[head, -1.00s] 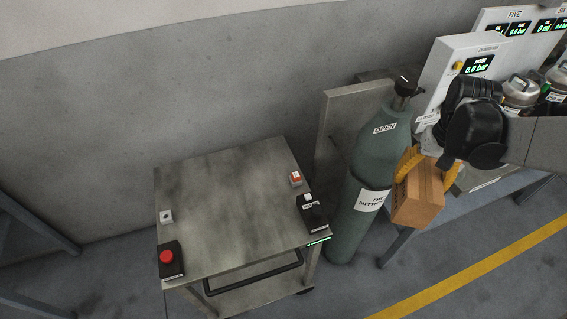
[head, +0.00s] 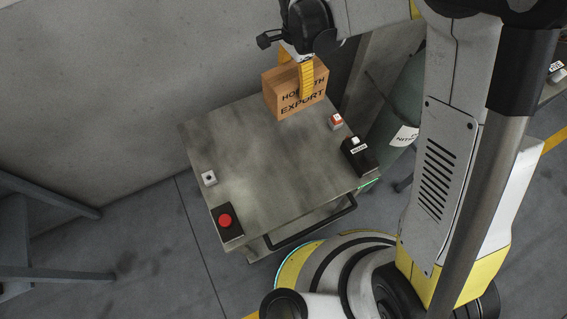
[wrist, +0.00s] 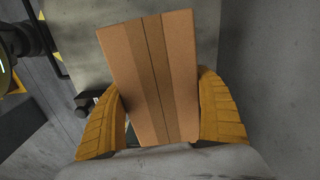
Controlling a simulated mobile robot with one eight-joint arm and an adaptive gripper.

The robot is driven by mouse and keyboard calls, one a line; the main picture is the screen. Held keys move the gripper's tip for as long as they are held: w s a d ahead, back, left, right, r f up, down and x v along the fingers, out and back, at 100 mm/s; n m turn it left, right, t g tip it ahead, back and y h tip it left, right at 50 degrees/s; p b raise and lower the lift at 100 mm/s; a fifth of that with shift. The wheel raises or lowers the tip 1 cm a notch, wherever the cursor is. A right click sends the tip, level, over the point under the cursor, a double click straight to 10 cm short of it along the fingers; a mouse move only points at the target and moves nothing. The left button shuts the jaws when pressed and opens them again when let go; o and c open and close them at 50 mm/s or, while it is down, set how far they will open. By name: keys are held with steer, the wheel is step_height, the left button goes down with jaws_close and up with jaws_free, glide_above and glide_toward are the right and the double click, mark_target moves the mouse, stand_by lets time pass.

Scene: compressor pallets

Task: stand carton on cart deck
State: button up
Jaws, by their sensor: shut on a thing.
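The brown carton (head: 290,101), printed with "EXPORT" on its facing side, appears upright at the far edge of the cart deck (head: 260,165). My gripper (head: 300,78) is shut on it from above, with yellow ribbed fingers on two opposite sides. In the wrist view the carton (wrist: 152,80) shows its taped face between both fingers of my gripper (wrist: 158,115). I cannot tell whether the carton's bottom touches the deck or hangs just above it. My fingers cover part of its lettering.
On the deck's edges are a red-button box (head: 227,221), a small grey switch (head: 209,178), a red switch (head: 336,122) and a black labelled box (head: 360,155). The green cylinder (head: 402,105) stands to the right. The deck's middle is clear.

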steer(key=shift+s+a+f+m, duration=0.2)
steer(key=shift+s+a+f, duration=0.1)
steer(key=shift+a, duration=0.2)
steer(key=shift+s+a+f+m, duration=0.2)
steer(key=shift+s+a+f, duration=0.05)
steer(key=shift+a, duration=0.2)
steer(key=shift+s+a+f+b, duration=0.45)
steer(key=shift+s+f+b, duration=0.5)
steer(key=shift+s+f, duration=0.8)
steer(key=shift+s+a+f+b, duration=0.4)
steer(key=shift+s+f+b, duration=0.55)
steer(key=shift+s+f, duration=0.8)
steer(key=shift+s+a+f+b, duration=0.45)
steer(key=shift+s+f+b, duration=0.5)
steer(key=shift+s+f, duration=0.75)
steer(key=shift+f, duration=0.2)
steer(key=o, duration=1.5)
steer(key=shift+c, duration=0.2)
steer(key=shift+r, duration=0.15)
